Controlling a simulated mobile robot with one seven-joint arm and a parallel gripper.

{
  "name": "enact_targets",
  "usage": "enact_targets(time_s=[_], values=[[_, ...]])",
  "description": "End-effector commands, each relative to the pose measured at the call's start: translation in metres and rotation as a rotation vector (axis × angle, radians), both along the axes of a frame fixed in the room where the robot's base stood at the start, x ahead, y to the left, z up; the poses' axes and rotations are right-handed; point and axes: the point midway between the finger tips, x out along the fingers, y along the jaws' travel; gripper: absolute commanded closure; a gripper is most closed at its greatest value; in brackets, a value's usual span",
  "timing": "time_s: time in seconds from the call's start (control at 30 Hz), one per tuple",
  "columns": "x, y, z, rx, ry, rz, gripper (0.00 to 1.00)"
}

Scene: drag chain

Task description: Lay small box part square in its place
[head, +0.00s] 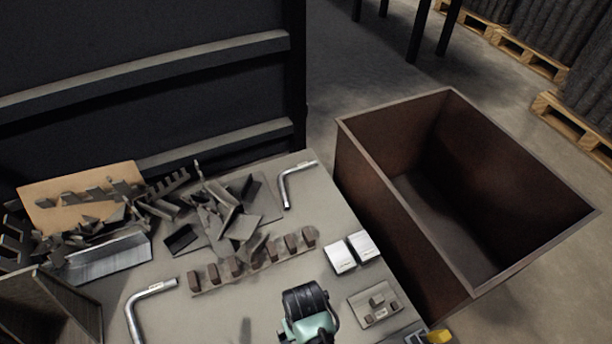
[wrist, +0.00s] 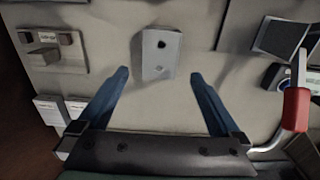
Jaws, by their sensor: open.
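My gripper (wrist: 158,76) is open and empty, its two blue fingers spread wide in the wrist view. A small grey box-like part (wrist: 161,50) with two dark round spots lies on the table, centred between the fingers and just beyond their tips. It is close to square with the gripper. In the head view my arm end (head: 308,310) hides that spot. A flat plate (wrist: 50,68) with small blocks on it lies beside, at upper left in the wrist view. It also shows in the head view (head: 391,316). I cannot tell which spot is the part's place.
Two white boxes (head: 340,257) stand near the table's right edge. A strip with brown blocks (head: 205,287), bent metal bars (head: 288,185) and piled dark parts (head: 215,215) fill the left and back. A large open brown crate (head: 370,180) stands at right. A red-handled tool (wrist: 296,110) lies at right.

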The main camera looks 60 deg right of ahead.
Motion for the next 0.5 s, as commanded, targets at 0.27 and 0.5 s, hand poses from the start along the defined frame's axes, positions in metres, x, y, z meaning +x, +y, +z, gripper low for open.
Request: enact_targets(time_s=[0.27, 0.5], values=[[0.001, 0.000, -0.022, -0.002, -0.003, 0.001, 0.00], [-0.003, 0.002, -0.056, -0.001, -0.001, 0.001, 0.00]])
